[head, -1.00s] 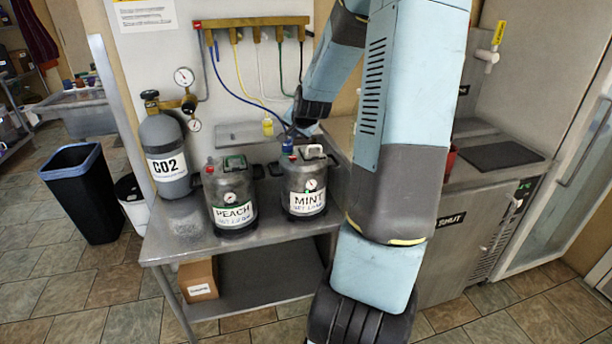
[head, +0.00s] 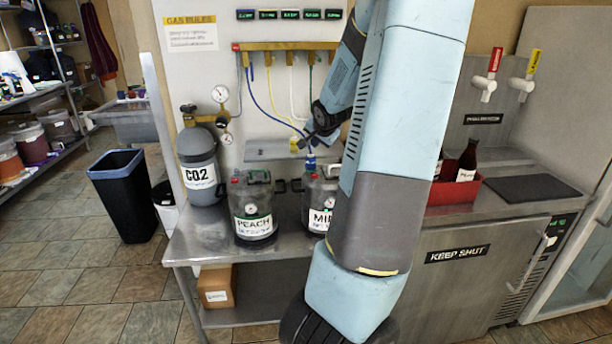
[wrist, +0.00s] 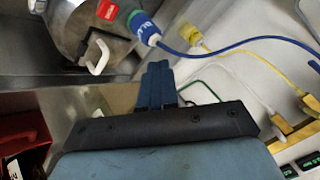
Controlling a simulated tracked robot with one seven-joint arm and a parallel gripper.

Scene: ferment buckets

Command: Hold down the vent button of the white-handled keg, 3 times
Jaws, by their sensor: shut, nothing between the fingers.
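The white-handled keg, labelled MINT, stands on the steel table, its right part hidden behind my arm (head: 318,217). In the wrist view its steel top and white handle (wrist: 97,55) show at upper left. A blue-labelled connector (wrist: 146,32) with a blue hose sits on it, beside a red tag (wrist: 108,10). I cannot clearly make out the vent button. My gripper (head: 306,143) is above the keg, close to the blue connector. In the wrist view its fingers (wrist: 158,84) are together and empty, apart from the handle.
The PEACH keg (head: 252,210) stands just left, with the CO2 cylinder (head: 198,165) beyond it. Hoses hang from a brass manifold (head: 290,46) on the wall behind. A red crate with bottles (head: 452,198) is on the right counter. A black bin (head: 122,195) stands on the floor.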

